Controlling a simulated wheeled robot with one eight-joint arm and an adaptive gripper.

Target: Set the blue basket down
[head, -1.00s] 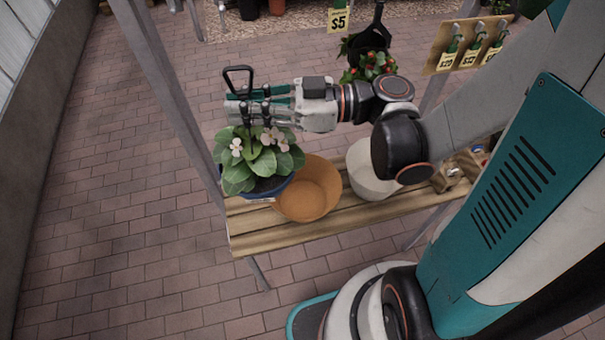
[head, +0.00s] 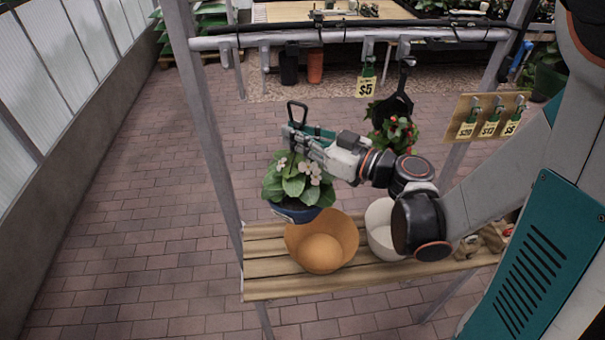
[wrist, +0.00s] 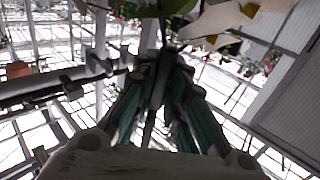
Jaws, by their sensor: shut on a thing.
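The blue basket (head: 297,214) holds a leafy plant (head: 291,184) with pale pink-white flowers and has a black hook (head: 298,112) at its top. My gripper (head: 297,139) is shut on the basket's hanger, above the leaves. The basket looks upright at the left end of the slatted wooden bench (head: 262,283), just behind and left of the orange pot (head: 322,252). I cannot tell whether its bottom touches the bench. In the wrist view, leaves and petals (wrist: 215,20) show at the top, past the gripper fingers (wrist: 165,75).
A white pot (head: 381,228) stands right of the orange pot, close to my arm. A metal post (head: 208,130) rises at the bench's left end. A red-flowered plant (head: 392,137) in a black hanger and a price board (head: 488,117) are behind. Brick floor lies left.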

